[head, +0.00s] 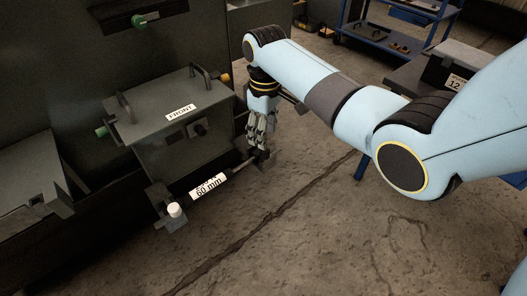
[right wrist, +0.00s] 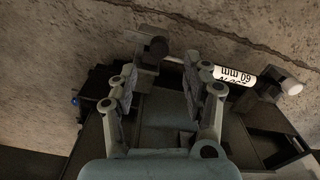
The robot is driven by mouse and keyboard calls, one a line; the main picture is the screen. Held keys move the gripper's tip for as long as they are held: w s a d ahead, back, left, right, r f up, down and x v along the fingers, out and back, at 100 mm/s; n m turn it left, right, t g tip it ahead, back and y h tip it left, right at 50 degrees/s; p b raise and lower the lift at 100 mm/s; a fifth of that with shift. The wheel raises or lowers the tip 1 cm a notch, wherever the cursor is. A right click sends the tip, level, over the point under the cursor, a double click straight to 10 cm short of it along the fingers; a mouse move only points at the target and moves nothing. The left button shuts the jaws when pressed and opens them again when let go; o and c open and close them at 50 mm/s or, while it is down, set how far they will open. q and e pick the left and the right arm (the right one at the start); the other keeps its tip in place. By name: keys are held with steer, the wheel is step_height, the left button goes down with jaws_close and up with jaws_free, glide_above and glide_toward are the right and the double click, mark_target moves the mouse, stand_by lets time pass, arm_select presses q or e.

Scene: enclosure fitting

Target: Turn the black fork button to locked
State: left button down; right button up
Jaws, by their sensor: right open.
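The black fork button (head: 262,156) is at the right end of the fork bar, just below my right gripper (head: 262,138) in the head view. In the right wrist view the black button (right wrist: 158,47) lies beyond the fingertips, about in line with the gap between them. My right gripper (right wrist: 158,78) is open with nothing between its fingers. The fork bar carries a white label (head: 208,186) reading 60 mm. A white button (head: 174,209) stands at its left end. I cannot tell which way the black button is turned. My left gripper is not in view.
A dark enclosure box (head: 165,130) labelled FRONT, with handles on top, sits behind the fork bar. A green knob (head: 101,132) and an orange knob (head: 225,78) stick out at its sides. A blue cart (head: 395,42) stands at the back right. The concrete floor in front is clear.

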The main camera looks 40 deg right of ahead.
step_height(320, 180, down, 5)
steer(key=shift+f+b, duration=0.2)
steer(key=shift+b, duration=0.55)
steer(key=shift+f, duration=0.65)
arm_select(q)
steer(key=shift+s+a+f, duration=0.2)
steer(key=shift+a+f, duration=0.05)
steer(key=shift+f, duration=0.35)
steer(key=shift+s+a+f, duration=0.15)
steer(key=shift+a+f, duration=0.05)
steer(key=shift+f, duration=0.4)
arm_select(e)
steer(key=shift+c, duration=0.4)
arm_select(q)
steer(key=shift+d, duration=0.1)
arm_select(e)
jaws_close()
